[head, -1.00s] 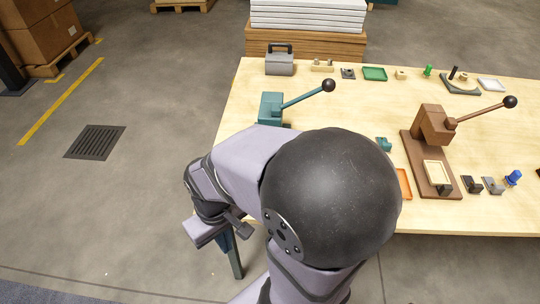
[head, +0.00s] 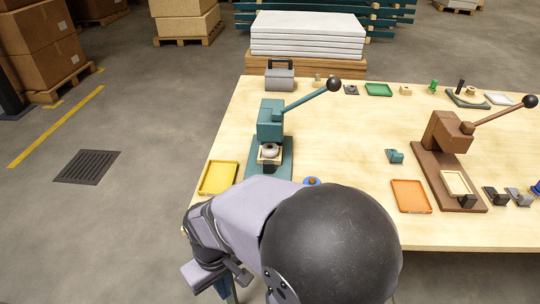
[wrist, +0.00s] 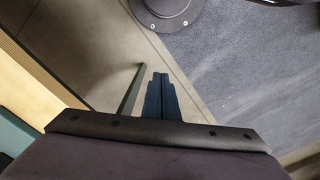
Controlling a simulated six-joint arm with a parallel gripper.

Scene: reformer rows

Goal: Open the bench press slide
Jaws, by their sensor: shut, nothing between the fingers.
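The teal bench press (head: 270,122) stands on the left part of the table, its lever with a black ball raised to the right. Its cream slide (head: 262,158) is at the base under the press head, with a round silver piece on it. A brown bench press (head: 445,132) stands to the right, with a cream framed slide (head: 457,183) at its base. My gripper is low at the front left, off the table edge; in the wrist view its dark blue fingers (wrist: 160,82) are together and empty. In the head view my arm hides the front middle of the table.
A yellow tray (head: 218,178) lies left of the teal press, an orange tray (head: 411,196) left of the brown one. A small teal part (head: 395,156) lies between the presses. Small parts line the table's back edge. The table's middle is mostly clear.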

